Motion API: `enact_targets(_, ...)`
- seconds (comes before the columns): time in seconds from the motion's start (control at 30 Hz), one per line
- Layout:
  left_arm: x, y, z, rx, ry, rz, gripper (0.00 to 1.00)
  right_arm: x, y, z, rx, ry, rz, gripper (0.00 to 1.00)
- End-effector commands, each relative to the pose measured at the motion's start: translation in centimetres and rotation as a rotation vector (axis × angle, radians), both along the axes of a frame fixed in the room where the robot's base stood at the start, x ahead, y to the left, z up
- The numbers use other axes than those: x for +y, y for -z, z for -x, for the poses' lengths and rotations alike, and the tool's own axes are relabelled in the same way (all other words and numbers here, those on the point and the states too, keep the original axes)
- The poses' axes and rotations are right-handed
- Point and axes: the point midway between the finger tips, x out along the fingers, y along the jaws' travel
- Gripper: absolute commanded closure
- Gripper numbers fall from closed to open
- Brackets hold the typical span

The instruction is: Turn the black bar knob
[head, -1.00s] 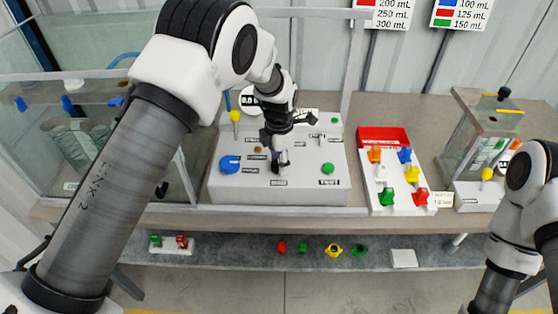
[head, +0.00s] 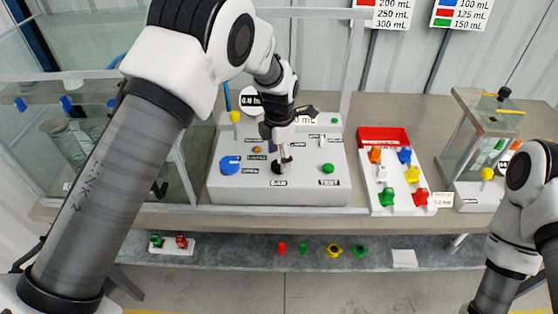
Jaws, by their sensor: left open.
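The light grey control panel (head: 222,190) sits on the bench in the middle of the head view. My left gripper (head: 283,158) reaches down over the panel's middle, open, with its fingers close above the label at the front edge. A small dark part at the fingertips looks like the black bar knob (head: 280,169). It is mostly hidden by the gripper, and I cannot tell whether the fingers touch it or which way it points. My right arm shows at the right edge; its gripper is out of view.
The panel also carries a blue knob (head: 230,165), a yellow-topped lever (head: 235,118), a green button (head: 327,168) and a small orange button (head: 257,150). A white block with coloured valves (head: 391,208) stands to the right. A glass tank is at the left.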

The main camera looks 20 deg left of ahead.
Motion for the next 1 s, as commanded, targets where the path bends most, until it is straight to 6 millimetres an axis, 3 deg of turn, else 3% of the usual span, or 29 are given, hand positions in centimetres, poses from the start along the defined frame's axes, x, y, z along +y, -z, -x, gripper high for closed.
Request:
enact_targets(0.2, 0.0, -5.8, -0.1, -0.004, 0.0, 0.0, 0.3, 0.0, 0.0, 0.0, 0.0, 0.0, 0.0, 0.6)
enact_targets(0.4, 0.0, -9.1, 0.0, 0.0, 0.0, 0.0, 0.3, 0.0, 0.0, 0.0, 0.0, 0.0, 0.0, 0.6)
enact_targets(1.0, 0.0, -9.6, 0.0, 0.001, 0.0, 0.0, 0.3, 0.0, 0.0, 0.0, 0.0, 0.0, 0.0, 0.6)
